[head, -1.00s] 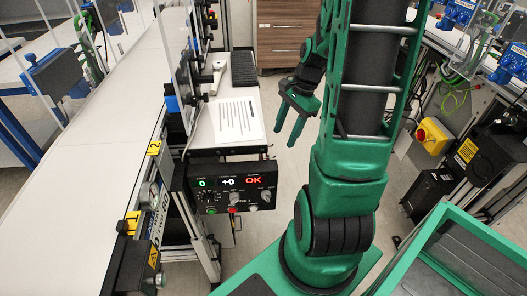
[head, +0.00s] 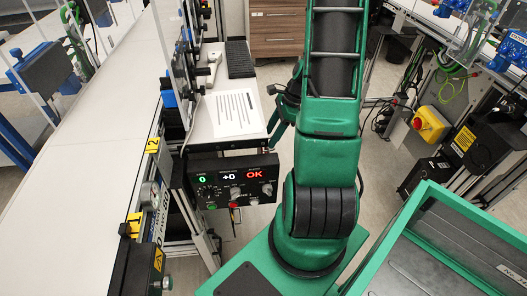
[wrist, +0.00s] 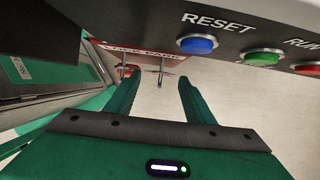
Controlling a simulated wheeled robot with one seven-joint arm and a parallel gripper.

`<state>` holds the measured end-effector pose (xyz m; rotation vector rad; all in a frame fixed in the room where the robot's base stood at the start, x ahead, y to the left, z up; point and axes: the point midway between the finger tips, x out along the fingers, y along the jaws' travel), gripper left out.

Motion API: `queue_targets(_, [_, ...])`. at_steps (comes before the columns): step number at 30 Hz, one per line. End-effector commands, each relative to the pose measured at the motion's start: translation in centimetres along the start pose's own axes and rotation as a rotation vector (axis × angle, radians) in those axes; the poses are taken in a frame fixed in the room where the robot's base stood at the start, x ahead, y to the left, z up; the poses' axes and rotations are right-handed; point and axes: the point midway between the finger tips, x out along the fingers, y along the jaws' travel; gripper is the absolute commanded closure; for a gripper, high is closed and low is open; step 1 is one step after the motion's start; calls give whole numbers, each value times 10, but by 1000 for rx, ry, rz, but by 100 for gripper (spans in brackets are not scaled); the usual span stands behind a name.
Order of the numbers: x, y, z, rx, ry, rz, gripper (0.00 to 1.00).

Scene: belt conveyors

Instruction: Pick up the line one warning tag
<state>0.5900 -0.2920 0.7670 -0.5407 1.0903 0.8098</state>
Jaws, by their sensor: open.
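My gripper (wrist: 156,84) is open in the wrist view, with nothing between its two green fingers. In the head view my gripper (head: 275,134) is partly hidden behind my arm, beside the right end of the control box. Ahead of the fingers in the wrist view is a red and white board lettered "LOCK PARK" (wrist: 145,50), with thin metal hooks (wrist: 160,70) in front of it. A small red item (wrist: 127,71) sits by the left fingertip, too small to identify. I cannot make out the line one warning tag for certain in either view.
The control box (head: 232,181) hangs below a bench edge; its blue RESET button (wrist: 198,44) and green button (wrist: 262,57) are close above my right finger. A white conveyor (head: 85,150) runs at left. A green-rimmed bin (head: 405,225) stands at right.

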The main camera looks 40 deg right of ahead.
Motion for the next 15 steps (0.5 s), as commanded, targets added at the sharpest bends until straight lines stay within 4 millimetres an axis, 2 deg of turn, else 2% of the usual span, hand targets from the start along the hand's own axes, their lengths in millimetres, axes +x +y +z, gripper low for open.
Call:
queue_targets(9, [40,-1,-4,0,0,3,52])
queue_targets(15, [47,-1,-4,0,0,0,52])
